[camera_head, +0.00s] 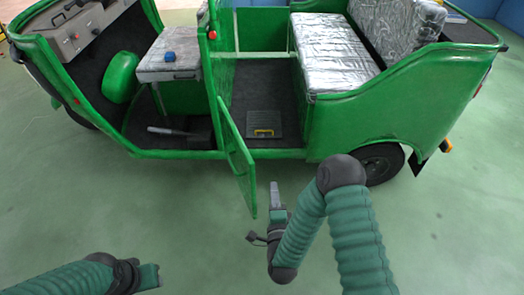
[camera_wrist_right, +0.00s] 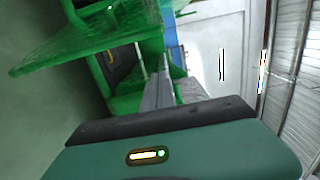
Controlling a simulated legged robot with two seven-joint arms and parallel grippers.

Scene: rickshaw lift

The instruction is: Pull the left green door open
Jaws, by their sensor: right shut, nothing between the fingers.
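The green door (camera_head: 237,165) hangs on the near side of the green rickshaw and stands swung outward, leaving a gap to the cabin. Its green panel also shows at upper left in the right wrist view (camera_wrist_right: 85,42). My right gripper (camera_head: 275,188) is shut and empty, just right of the door's lower outer end in the head view. Its closed grey fingers point toward the rickshaw in the wrist view (camera_wrist_right: 158,88). I cannot tell whether they touch the door. My left gripper (camera_head: 150,276) is low at left, far from the door; its fingers are unclear.
The rickshaw has a silver-covered rear bench (camera_head: 330,55), a front seat (camera_head: 170,55) and a dark floor with a yellow-handled case (camera_head: 264,130). A rear wheel (camera_head: 380,163) is right of the door. The green floor (camera_head: 185,215) in front is clear.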

